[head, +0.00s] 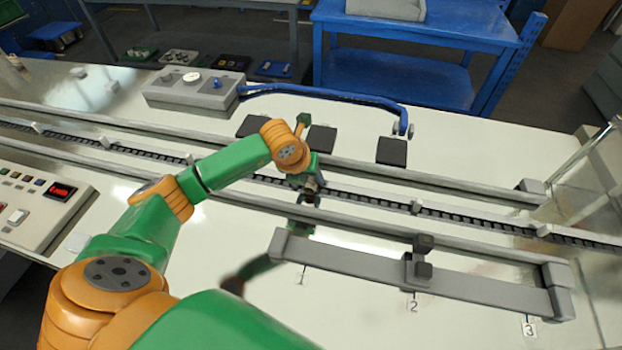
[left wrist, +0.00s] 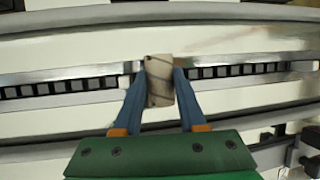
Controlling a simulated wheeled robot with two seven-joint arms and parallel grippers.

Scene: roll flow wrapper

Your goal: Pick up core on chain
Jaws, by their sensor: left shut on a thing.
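My left gripper (left wrist: 158,95) is shut on a small pale grey-brown core (left wrist: 159,80) with thin dark lines across it. The core sits between the two blue fingers, in front of the dark chain (left wrist: 70,86); I cannot tell whether it still touches the chain. In the head view my left gripper (head: 309,190) points down at the chain (head: 365,199), near the middle of the conveyor. The core is too small and covered to make out there. My right gripper is not in view.
A grey rail with a slider (head: 418,270) and marks 1, 2 and 3 lies in front of the conveyor. A grey control box (head: 195,90), a blue bar (head: 330,90) and dark pads (head: 391,152) are behind it. A panel with a red display (head: 60,191) is at left.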

